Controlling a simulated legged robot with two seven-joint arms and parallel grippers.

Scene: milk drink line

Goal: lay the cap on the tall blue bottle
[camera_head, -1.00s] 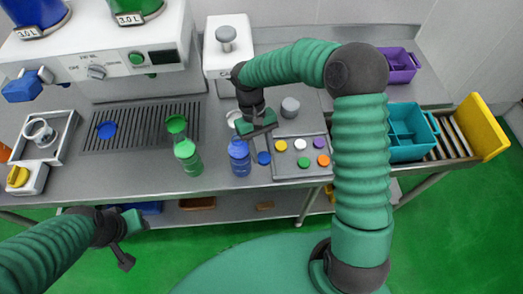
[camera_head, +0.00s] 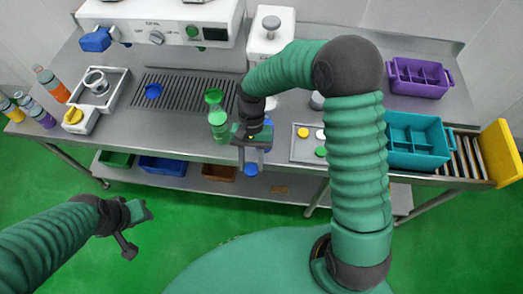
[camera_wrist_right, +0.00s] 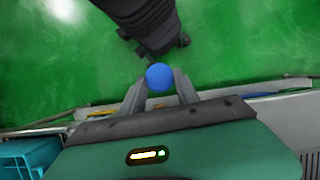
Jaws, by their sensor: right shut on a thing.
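My right gripper (camera_head: 252,165) is shut on a small round blue cap (camera_head: 250,169) and holds it in front of the table's front edge. In the right wrist view the cap (camera_wrist_right: 160,77) sits between the two fingertips. The blue bottle (camera_head: 266,130) stands on the table behind my right gripper and is mostly hidden by it. The cap is apart from the bottle, lower in the picture. My left gripper (camera_head: 138,231) is open and empty over the green floor at the lower left.
A green bottle (camera_head: 218,124) stands just left of my right gripper. A grey tray (camera_head: 300,153) with coloured caps lies to the right, partly behind my arm. A blue disc (camera_head: 153,91) lies on the drain grate. Teal (camera_head: 418,158) and purple (camera_head: 420,91) crates stand farther right.

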